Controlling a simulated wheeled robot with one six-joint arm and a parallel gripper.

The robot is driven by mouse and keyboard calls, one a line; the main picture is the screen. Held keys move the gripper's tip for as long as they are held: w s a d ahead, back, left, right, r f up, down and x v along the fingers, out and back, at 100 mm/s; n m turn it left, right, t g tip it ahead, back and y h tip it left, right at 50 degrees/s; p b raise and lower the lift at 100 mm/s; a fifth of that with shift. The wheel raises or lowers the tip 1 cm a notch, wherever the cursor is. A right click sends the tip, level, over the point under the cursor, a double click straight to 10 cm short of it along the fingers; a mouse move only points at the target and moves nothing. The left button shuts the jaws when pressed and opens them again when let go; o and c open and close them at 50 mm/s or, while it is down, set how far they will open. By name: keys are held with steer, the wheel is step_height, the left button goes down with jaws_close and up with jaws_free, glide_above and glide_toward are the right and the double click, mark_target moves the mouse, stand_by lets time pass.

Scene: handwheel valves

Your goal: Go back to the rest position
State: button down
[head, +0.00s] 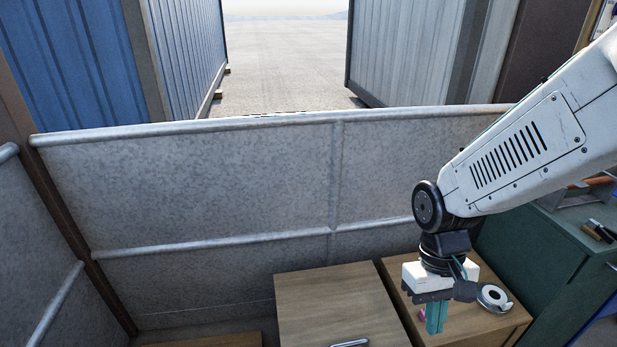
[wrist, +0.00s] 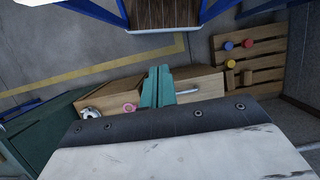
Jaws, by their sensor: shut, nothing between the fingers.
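My gripper (head: 437,318) hangs from the white arm at the lower right of the head view, with its teal fingers pointing down. The fingers are shut together with nothing between them. They appear in front of a wooden cabinet (head: 398,283). In the wrist view the closed teal fingers (wrist: 158,86) stand upright in the middle, above the dark plate of my gripper.
A silver-white roll (head: 493,298) and a partly hidden pink ring (wrist: 129,107) sit on the wooden cabinet. Another wooden cabinet (head: 330,310) has a metal handle. A green cabinet (head: 545,245) stands right; a grey panel wall (head: 230,185) stands behind. A slatted wooden rack (wrist: 250,55) holds coloured pegs.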

steer(key=s+d+r+m+t, duration=0.1)
steer(key=s+d+r+t, duration=0.1)
steer(key=r, duration=0.6)
steer(key=s+d+r+m+t, duration=0.1)
steer(key=s+d+r+t, duration=0.2)
steer(key=r, duration=0.6)
steer(key=shift+s+y, duration=0.3)
steer(key=shift+s, duration=0.4)
